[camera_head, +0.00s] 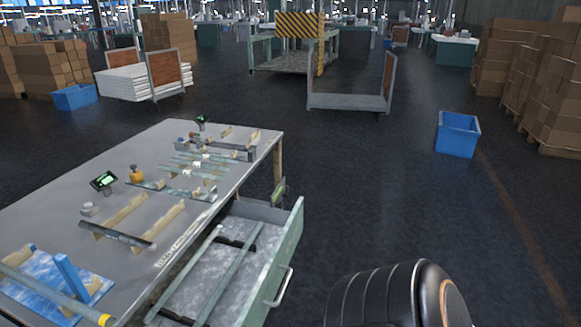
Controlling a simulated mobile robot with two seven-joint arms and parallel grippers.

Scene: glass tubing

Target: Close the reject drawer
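The reject drawer (291,240) is a pale green metal drawer pulled out from the right side of the grey worktable (135,165). It stands open, with a metal bar handle (279,287) on its front panel. Two glass tubes (235,270) lie lengthwise inside it across dark supports. The near end of the drawer is cut off by the frame's lower edge. A black rounded part of my own arm (400,295) shows at the bottom, right of the drawer and apart from it. Neither gripper shows in this view.
The tabletop holds tubes on wooden rests, small displays (104,182) and a blue-topped fixture (68,275). A blue bin (457,134) stands on the floor at the right. Carts (350,100) and stacked boxes (553,90) are farther back. The floor right of the drawer is clear.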

